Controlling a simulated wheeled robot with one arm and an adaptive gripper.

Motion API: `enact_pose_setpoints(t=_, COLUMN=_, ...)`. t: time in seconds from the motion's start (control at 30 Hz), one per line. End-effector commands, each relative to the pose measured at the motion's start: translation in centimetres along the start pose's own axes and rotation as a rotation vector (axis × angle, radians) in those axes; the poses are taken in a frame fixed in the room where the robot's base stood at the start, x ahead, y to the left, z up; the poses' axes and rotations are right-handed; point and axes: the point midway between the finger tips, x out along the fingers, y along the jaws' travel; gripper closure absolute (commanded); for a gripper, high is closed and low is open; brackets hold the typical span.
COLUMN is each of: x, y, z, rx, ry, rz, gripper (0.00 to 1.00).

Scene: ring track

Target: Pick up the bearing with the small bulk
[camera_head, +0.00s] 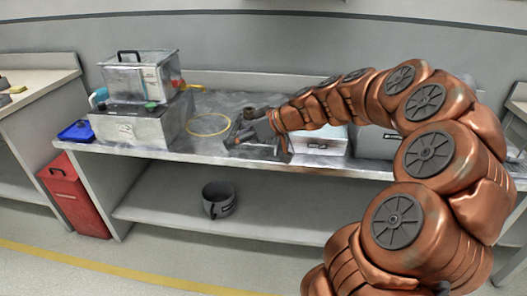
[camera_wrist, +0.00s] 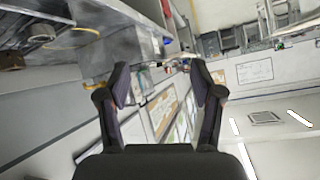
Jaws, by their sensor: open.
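My gripper (camera_wrist: 160,84) is open, and nothing shows between its two dark fingers in the wrist view. In the head view my gripper (camera_head: 258,138) is over the front part of the grey bench top (camera_head: 205,148). A small dark round piece (camera_head: 249,113), possibly a bearing, is just behind it. In the wrist view a dark ring-shaped piece (camera_wrist: 41,32) and a brownish round piece (camera_wrist: 11,60) lie at the upper left, outside the fingers. I cannot tell which is the bearing with the small bulk. My arm hides part of the bench.
A yellow ring (camera_head: 208,124) lies left of my gripper. A metal box (camera_head: 130,124) with a clear bin (camera_head: 138,75) on top and a blue tray (camera_head: 76,131) are further left. A dark pot (camera_head: 218,200) is on the lower shelf. A red bin (camera_head: 76,197) stands on the floor.

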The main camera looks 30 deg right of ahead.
Motion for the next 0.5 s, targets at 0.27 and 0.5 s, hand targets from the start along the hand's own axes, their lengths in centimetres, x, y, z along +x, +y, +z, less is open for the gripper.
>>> enact_pose_setpoints(t=0.27, x=-3.6, y=15.6, z=5.7, rx=-0.048, ry=0.195, rz=0.254, gripper=0.34)
enact_pose_setpoints(t=0.5, x=-4.6, y=19.4, z=7.0, rx=-0.063, ry=0.222, rz=0.329, gripper=0.34)
